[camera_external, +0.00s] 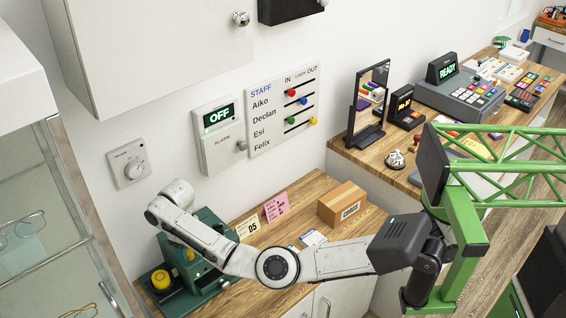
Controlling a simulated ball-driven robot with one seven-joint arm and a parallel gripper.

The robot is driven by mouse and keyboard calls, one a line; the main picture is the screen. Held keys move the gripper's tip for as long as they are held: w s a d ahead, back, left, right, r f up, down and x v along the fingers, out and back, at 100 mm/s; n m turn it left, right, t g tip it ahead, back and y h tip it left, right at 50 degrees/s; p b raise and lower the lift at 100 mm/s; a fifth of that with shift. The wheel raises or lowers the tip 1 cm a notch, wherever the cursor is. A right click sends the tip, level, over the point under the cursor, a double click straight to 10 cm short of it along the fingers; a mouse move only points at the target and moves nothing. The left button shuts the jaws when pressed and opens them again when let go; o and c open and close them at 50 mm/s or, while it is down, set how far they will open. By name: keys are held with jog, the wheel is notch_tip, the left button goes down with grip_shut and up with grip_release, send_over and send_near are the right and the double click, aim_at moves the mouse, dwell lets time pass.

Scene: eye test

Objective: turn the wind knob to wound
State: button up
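No knob marked wind or wound can be made out. A dark green device (212,222) stands on the left end of the wooden counter, partly hidden by my arm. A yellow round part (160,280) on a black base shows at its lower left; I cannot tell whether it is the wind knob. My arm reaches left across the counter, and its far end is over and in front of the green device. My gripper's fingers cannot be made out, so whether they touch anything is not shown.
A wall dial (130,164) and an alarm box (219,138) reading OFF are above the counter. A cardboard box (341,203), a pink card (276,207) and a D5 card (248,227) stand to the right. A glass cabinet (45,210) is close on the left.

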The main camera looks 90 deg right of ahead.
aim_at(189, 251)
jog(key=shift+o, duration=0.4)
notch_tip(189, 251, up, 11)
jog(key=shift+d+f, duration=0.15)
jog(key=shift+d, duration=0.1)
jog(key=shift+s+f, duration=0.1)
dwell(0.4)
